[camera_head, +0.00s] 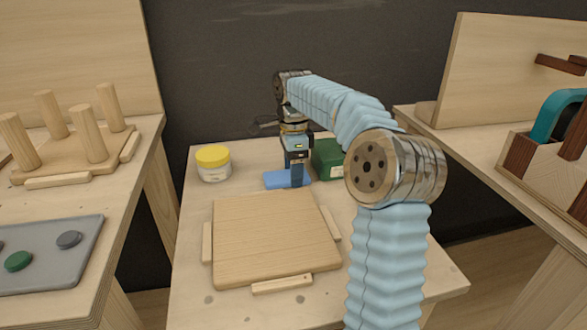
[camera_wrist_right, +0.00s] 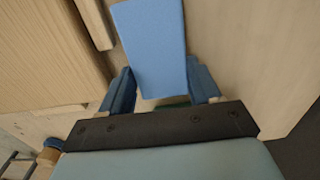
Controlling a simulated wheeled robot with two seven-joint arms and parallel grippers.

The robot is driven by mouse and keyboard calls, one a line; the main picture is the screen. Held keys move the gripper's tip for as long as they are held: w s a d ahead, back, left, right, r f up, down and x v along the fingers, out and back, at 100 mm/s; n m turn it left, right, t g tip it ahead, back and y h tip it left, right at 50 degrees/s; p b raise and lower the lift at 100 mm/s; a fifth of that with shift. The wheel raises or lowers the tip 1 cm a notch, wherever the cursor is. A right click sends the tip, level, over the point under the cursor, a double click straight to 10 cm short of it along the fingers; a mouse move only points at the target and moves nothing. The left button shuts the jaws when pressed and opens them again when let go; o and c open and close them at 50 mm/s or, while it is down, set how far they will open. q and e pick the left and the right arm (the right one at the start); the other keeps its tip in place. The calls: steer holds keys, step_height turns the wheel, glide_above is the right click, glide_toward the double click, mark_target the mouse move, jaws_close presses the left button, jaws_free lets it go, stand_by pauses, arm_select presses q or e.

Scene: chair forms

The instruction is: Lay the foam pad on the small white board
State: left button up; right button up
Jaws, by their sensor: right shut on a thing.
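The blue foam pad (camera_head: 279,180) is at the far part of the middle table, behind a pale wooden square board (camera_head: 272,238). My right gripper (camera_head: 296,182) points down at the pad and is shut on it. In the right wrist view the pad (camera_wrist_right: 150,45) extends away from between the two blue fingers of the gripper (camera_wrist_right: 160,88). I cannot tell whether the pad touches the table. I cannot make out a separate small white board; the square board looks wood-coloured. My left gripper is not in view.
A yellow-lidded jar (camera_head: 213,163) stands left of the pad and a green box (camera_head: 328,158) right of it. Wooden strips (camera_head: 282,284) edge the square board. Side tables hold a peg board (camera_head: 70,160), a grey tray (camera_head: 45,255) and a wooden crate (camera_head: 540,172).

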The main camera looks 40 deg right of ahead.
steer(key=shift+f, duration=0.1)
steer(key=o, duration=1)
